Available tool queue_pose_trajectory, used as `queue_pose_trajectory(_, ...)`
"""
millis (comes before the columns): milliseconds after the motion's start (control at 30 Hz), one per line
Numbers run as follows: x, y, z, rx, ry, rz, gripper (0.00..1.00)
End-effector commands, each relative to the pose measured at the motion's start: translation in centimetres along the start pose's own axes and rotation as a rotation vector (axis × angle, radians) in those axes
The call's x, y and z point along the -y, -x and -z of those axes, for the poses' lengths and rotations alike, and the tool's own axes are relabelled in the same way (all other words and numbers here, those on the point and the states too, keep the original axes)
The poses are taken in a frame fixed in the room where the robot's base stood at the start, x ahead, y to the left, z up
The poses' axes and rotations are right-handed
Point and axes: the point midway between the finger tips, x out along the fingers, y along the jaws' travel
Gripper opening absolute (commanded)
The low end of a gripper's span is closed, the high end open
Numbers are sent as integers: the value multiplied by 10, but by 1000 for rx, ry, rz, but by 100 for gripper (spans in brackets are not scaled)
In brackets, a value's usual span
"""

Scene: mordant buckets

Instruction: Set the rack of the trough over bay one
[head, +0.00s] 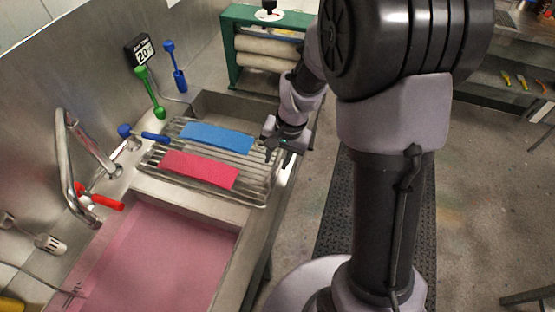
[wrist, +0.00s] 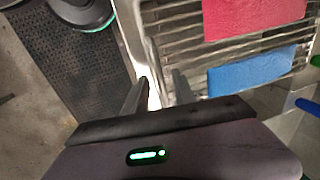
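The wire rack (head: 258,186) lies across the trough (head: 250,215), behind the pink-filled bay (head: 165,262). A blue strip (head: 217,137) and a red strip (head: 199,169) lie on it. The far grey bay (head: 232,106) shows beyond the rack. My gripper (head: 269,153) is at the rack's right end. In the wrist view, my gripper's fingers (wrist: 158,95) stand apart on either side of a bright metal edge near the rack's rail (wrist: 150,45); I see no clear contact. I cannot tell which bay is bay one.
Blue (head: 175,67) and green (head: 150,93) handled tools stand behind the trough. A blue-handled tool (head: 143,134) lies by the rack's left edge. A tap (head: 88,150) rises at left. A green-framed roller press (head: 232,50) stands beyond. A dark mat (head: 350,210) covers the floor at right.

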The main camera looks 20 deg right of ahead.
Motion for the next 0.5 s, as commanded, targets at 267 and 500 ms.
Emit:
queue_pose_trajectory(267, 0, 0, 0, 0, 0, 0, 23)
queue_pose_trajectory(500, 0, 0, 0, 0, 0, 0, 0)
